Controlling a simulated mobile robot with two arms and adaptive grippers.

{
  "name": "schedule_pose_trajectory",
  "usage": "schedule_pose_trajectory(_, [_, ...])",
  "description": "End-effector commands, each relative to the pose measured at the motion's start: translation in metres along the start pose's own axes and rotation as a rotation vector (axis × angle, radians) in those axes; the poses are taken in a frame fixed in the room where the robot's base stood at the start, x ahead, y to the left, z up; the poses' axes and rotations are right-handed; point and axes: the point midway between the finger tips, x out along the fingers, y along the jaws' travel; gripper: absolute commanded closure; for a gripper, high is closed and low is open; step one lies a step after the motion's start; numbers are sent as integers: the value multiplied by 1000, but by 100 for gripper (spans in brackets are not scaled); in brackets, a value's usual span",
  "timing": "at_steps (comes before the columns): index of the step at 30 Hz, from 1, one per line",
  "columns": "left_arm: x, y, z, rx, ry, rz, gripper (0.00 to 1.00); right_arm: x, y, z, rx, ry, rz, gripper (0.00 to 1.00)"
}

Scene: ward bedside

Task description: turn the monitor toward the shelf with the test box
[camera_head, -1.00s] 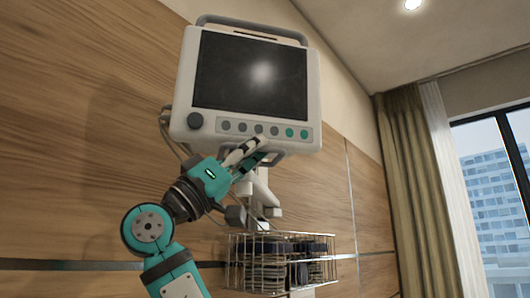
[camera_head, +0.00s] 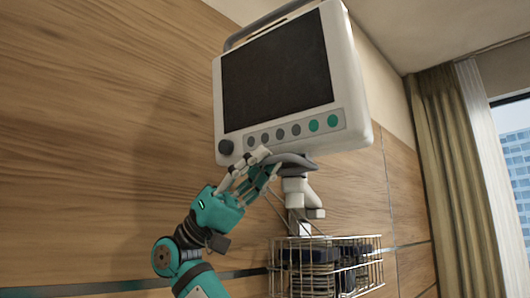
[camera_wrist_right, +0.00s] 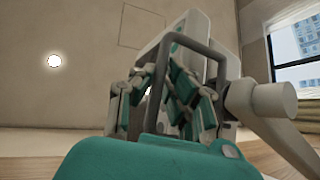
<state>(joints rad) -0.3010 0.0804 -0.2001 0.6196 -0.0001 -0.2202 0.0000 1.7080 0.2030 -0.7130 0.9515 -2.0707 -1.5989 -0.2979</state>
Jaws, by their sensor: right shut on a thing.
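The monitor (camera_head: 356,90), a white box with a dark screen and a row of buttons, is on a white wall mount (camera_head: 297,190). Its screen faces left of the camera, and its right side panel shows. A dark grey handle (camera_head: 294,161) curves out under its lower edge. My right gripper (camera_head: 262,160) is shut on this handle, just under the buttons. In the right wrist view the fingers (camera_wrist_right: 165,92) are around the grey handle loop (camera_wrist_right: 221,70); the exact contact is partly hidden. No shelf with a test box shows. My left gripper is out of view.
A wire basket (camera_head: 327,285) with dark-topped items hangs below the monitor. Wood panelling (camera_head: 120,120) runs behind it. A curtain (camera_head: 440,180) and a window (camera_head: 512,150) are at the right. The space left of the monitor looks clear.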

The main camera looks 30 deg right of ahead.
Motion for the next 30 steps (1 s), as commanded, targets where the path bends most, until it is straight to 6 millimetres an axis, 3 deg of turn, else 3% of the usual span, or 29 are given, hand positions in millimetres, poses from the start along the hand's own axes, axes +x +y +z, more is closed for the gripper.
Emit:
schedule_pose_trajectory(20, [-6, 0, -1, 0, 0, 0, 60, -2, 0, -3, -50, -11, 50, 100])
schedule_pose_trajectory(21, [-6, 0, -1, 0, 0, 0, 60, -2, -1, -3, -50, -11, 50, 90])
schedule_pose_trajectory(26, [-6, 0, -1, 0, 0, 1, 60, -2, -1, -3, -49, -12, 49, 69])
schedule_pose_trajectory(30, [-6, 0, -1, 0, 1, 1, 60, -2, -1, -3, -48, -13, 48, 66])
